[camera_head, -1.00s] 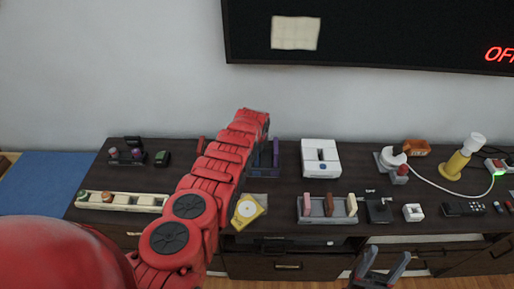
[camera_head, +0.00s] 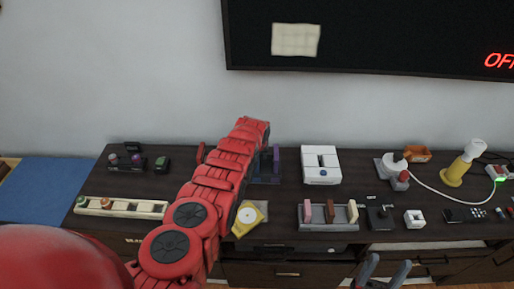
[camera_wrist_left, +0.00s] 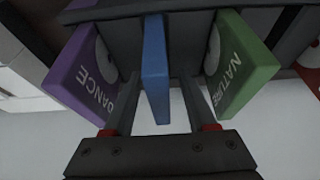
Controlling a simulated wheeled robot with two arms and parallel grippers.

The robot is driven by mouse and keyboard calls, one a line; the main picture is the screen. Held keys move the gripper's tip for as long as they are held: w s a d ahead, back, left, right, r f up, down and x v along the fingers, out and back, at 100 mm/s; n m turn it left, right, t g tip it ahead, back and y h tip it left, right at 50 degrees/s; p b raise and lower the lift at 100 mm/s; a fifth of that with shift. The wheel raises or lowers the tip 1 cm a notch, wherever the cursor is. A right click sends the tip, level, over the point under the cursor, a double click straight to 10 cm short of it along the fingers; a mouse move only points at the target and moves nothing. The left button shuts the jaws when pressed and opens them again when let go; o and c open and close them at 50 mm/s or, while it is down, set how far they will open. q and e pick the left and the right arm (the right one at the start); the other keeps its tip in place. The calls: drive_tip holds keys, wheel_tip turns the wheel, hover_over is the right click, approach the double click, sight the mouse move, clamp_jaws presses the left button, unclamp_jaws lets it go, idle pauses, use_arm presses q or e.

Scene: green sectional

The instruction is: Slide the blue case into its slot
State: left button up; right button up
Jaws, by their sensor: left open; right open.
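The blue case (camera_wrist_left: 155,68) stands upright at a dark rack (camera_wrist_left: 190,22) in the left wrist view, between a purple case marked DANCE (camera_wrist_left: 82,72) and a green case marked NATURE (camera_wrist_left: 245,68). My left gripper (camera_wrist_left: 157,82) is open, with a finger on each side of the blue case and visible gaps to it. How deep the blue case sits in its slot cannot be told. In the head view my left arm hides the left gripper and part of the rack; a purple case (camera_head: 276,160) shows beside the arm. My right gripper (camera_head: 381,268) is open and empty at the bottom edge.
A white device (camera_head: 321,165) stands right of the rack on the dark cabinet (camera_head: 175,180). A grey holder (camera_head: 327,222) with several upright pieces and a yellow item (camera_head: 248,218) are nearer the front. A white cord (camera_head: 435,202) runs along the right.

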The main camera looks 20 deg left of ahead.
use_arm(q)
drive_tip(key=p+v, duration=0.3)
drive_tip(key=p, duration=0.2)
drive_tip(key=shift+r, duration=0.4)
drive_tip(key=shift+f+b, duration=0.1)
drive_tip(key=shift+b, duration=0.2)
drive_tip(key=shift+s+r, duration=0.15)
drive_tip(key=shift+r, duration=0.4)
drive_tip(key=shift+s+d+r+p, duration=0.25)
drive_tip(key=shift+s+r+p, duration=0.05)
drive_tip(key=shift+r, duration=0.2)
drive_tip(key=b+v, duration=0.1)
drive_tip(key=v, duration=0.4)
drive_tip(key=shift+s, duration=0.1)
drive_tip(key=p+v, duration=0.6)
drive_tip(key=p, duration=0.1)
drive_tip(key=shift+r, duration=0.15)
